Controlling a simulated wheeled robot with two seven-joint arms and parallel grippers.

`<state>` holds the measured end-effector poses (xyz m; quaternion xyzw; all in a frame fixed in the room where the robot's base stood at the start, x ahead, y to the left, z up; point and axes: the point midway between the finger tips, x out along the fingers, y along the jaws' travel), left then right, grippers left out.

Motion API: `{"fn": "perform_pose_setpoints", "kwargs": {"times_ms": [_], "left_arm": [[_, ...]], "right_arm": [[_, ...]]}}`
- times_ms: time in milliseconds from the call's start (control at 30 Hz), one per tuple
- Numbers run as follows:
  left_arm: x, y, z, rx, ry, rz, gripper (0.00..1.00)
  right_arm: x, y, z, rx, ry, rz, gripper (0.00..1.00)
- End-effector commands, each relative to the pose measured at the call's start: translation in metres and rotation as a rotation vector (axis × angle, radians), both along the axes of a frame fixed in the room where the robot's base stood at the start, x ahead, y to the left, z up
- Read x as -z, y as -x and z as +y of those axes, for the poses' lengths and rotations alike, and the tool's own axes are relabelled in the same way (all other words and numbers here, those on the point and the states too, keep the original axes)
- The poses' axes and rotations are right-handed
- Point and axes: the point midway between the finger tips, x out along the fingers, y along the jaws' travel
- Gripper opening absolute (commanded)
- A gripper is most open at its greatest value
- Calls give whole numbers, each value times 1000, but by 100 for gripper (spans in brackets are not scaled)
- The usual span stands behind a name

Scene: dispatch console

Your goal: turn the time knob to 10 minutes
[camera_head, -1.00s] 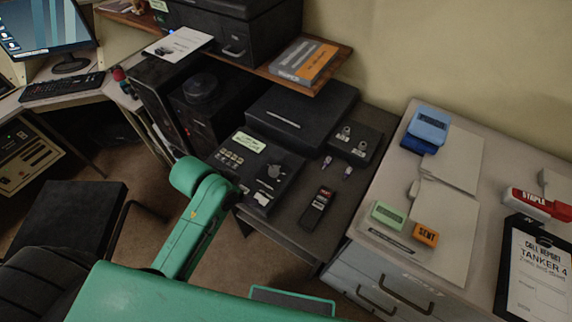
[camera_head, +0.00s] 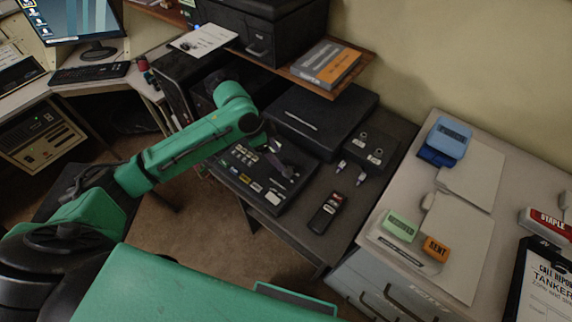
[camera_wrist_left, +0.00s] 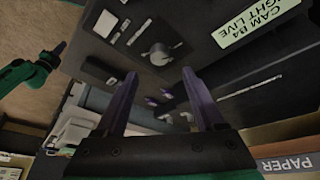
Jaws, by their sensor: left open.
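The time knob (camera_wrist_left: 160,55) is a round grey dial with a pointer on a dark console panel (camera_wrist_left: 105,20) in the left wrist view. In the head view the same panel (camera_head: 232,170) lies on the desk, and my gripper covers the knob's area. My left gripper (camera_wrist_left: 158,76) is open and empty. Its two purple-grey fingers point at the panel with the knob beyond and between their tips, apart from them. In the head view my left gripper (camera_head: 287,162) hangs over the panel's right part. The knob's scale marks are too small to read.
A dark box (camera_head: 322,110) stands behind the panel, with a small switch box (camera_head: 368,150) to the right. A black handset (camera_head: 329,211) lies in front of that. A green arm part (camera_wrist_left: 30,75) shows at left in the wrist view.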

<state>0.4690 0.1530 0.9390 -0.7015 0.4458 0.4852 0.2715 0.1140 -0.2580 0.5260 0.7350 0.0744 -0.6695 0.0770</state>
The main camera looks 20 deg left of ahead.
Motion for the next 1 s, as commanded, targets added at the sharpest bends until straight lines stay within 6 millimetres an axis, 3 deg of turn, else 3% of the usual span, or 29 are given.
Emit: {"fn": "perform_pose_setpoints", "kwargs": {"times_ms": [133,300,600,667,800,1000], "left_arm": [[35,-4,-15,1,1,4,71],[61,-8,-25,0,0,1,71],[67,-9,-26,1,-1,-1,71],[67,-9,-26,1,-1,-1,52],[67,-9,-26,1,-1,-1,0],[66,-9,-26,5,0,-1,0]], "right_arm": [[-6,0,-2,-1,3,0,0],[-7,0,-3,-2,4,0,0],[-7,0,-3,-1,4,0,0],[-7,0,-3,-1,4,0,0],[-7,0,-3,-1,4,1,0],[-7,0,-3,-1,4,1,0]]}}
